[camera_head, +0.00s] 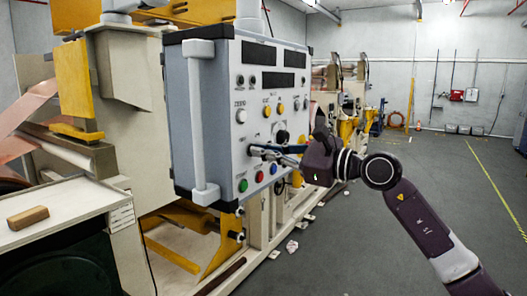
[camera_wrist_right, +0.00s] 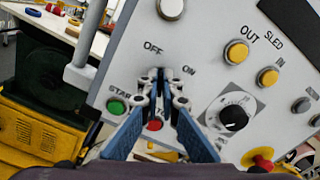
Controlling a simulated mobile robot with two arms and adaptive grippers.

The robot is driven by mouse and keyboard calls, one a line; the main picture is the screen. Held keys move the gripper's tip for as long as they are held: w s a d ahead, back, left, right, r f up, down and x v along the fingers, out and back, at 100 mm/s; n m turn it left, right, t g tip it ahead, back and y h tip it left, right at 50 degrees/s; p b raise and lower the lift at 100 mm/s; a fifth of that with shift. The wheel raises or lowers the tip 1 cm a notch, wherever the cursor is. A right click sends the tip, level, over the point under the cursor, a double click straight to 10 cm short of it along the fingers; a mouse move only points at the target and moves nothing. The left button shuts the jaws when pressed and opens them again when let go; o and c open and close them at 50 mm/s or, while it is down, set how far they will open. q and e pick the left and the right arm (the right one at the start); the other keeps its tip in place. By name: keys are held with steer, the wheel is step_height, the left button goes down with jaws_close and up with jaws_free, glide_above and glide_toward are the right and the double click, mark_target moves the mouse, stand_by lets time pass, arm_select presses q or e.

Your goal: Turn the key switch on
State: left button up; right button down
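The grey control panel (camera_head: 215,120) fills the middle of the head view. The key switch sits between the OFF and ON labels in the right wrist view, mostly hidden by my fingertips. My right gripper (camera_head: 262,151) reaches the panel face from the right, below the white round ZERO button. In the right wrist view the blue-and-grey fingers of my right gripper (camera_wrist_right: 161,82) have come together to a narrow gap at the switch and appear shut on its key. The key's turn angle cannot be made out. My left gripper is not in view.
Around the switch are a green button (camera_wrist_right: 117,106), a red button (camera_wrist_right: 154,125), a black dial (camera_wrist_right: 233,116), yellow buttons (camera_wrist_right: 237,52) and a red emergency knob (camera_wrist_right: 262,162). A vertical handle (camera_head: 203,120) runs down the panel's left side. The floor (camera_head: 430,180) at right is clear.

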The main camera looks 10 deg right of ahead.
steer(key=shift+w+d+m+p, duration=0.1)
steer(key=shift+m+p, duration=0.55)
steer(key=shift+m, duration=2.2)
steer(key=shift+w+d+m+p, duration=0.1)
steer(key=shift+m+p, duration=0.55)
steer(key=shift+m, duration=2.2)
steer(key=c, duration=2.2)
jaws_free()
